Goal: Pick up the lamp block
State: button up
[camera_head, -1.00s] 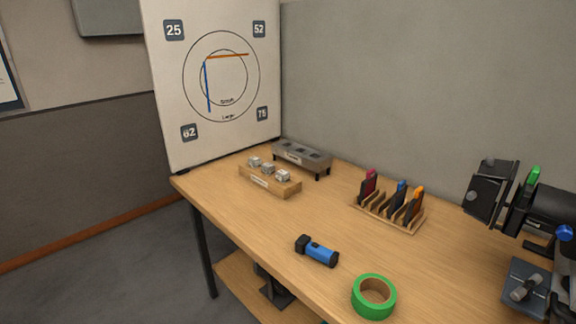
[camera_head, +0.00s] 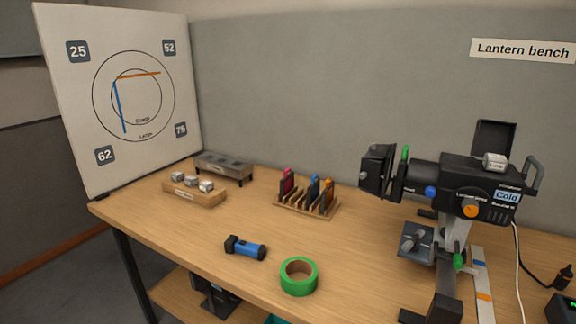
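A small silver-grey block (camera_head: 495,161) with a dark label that seems to read "Lamp" sits on top of the black lantern (camera_head: 470,185), just in front of a raised dark flap. Several similar silver blocks (camera_head: 191,181) sit in a row on a wooden holder (camera_head: 180,195) at the left of the bench. The holder's label is too small to read. My gripper is not in view.
On the bench (camera_head: 205,232) are a blue-black torch (camera_head: 246,248), a green tape roll (camera_head: 299,289), a rack with coloured pieces (camera_head: 307,205) and a grey slotted box (camera_head: 223,166). The white chart board (camera_head: 70,125) stands at left. A white cable (camera_head: 520,270) hangs right of the lantern.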

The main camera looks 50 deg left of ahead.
aim_at(494, 163)
jog(key=z, duration=0.35)
jog(key=i, duration=0.8)
jog(key=u, duration=2.75)
jog(key=i, duration=0.5)
jog(key=z, duration=0.1)
jog(key=k, duration=1)
jog(key=u, duration=0.95)
jog(key=i, duration=0.8)
jog(key=z, duration=1.8)
